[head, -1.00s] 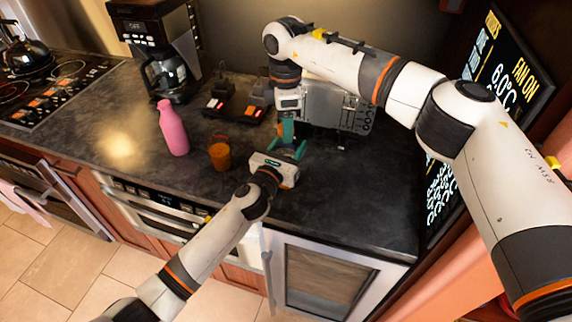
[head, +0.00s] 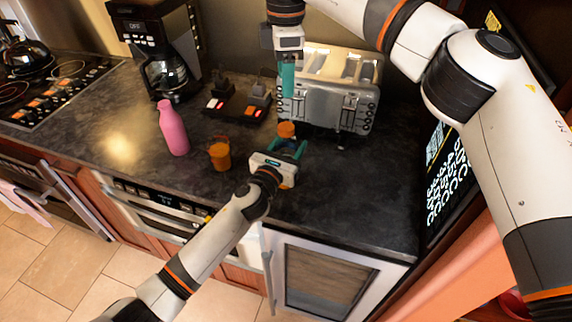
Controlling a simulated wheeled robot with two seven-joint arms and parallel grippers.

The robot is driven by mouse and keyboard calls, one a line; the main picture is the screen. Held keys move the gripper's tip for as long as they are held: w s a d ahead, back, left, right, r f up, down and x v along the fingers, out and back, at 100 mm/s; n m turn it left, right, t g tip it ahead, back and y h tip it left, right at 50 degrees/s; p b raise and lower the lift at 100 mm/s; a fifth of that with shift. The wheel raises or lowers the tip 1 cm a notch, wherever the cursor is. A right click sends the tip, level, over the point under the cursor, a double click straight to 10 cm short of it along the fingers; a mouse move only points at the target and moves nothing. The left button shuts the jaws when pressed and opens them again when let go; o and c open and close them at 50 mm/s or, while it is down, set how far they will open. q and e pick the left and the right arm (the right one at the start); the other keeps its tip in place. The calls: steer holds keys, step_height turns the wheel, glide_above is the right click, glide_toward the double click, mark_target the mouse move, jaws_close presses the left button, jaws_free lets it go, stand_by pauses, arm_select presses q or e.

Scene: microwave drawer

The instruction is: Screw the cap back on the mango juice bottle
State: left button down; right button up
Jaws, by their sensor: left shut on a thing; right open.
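A short orange round piece (head: 286,129), which looks like the cap end of the mango juice bottle, stands up just beyond my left gripper's teal fingers. The bottle's body below it is mostly hidden by the gripper, and I cannot tell how tightly the cap sits. My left gripper (head: 288,150) is low over the counter and shut on the bottle. My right gripper (head: 287,80) points down above and behind the orange piece, apart from it, in front of the toaster. It is open, and no thing shows in its fingers.
A silver toaster (head: 330,95) stands close behind the bottle. An orange cup with a handle (head: 219,155) and a pink bottle (head: 173,128) stand to the left. A coffee maker (head: 160,55) is at the back. The dark counter (head: 350,200) is clear at front right.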

arm_select(q)
steer(key=shift+c, duration=2.4)
jaws_free()
steer(key=shift+s, duration=0.1)
steer(key=b+v, duration=0.1)
steer(key=v, duration=1.1)
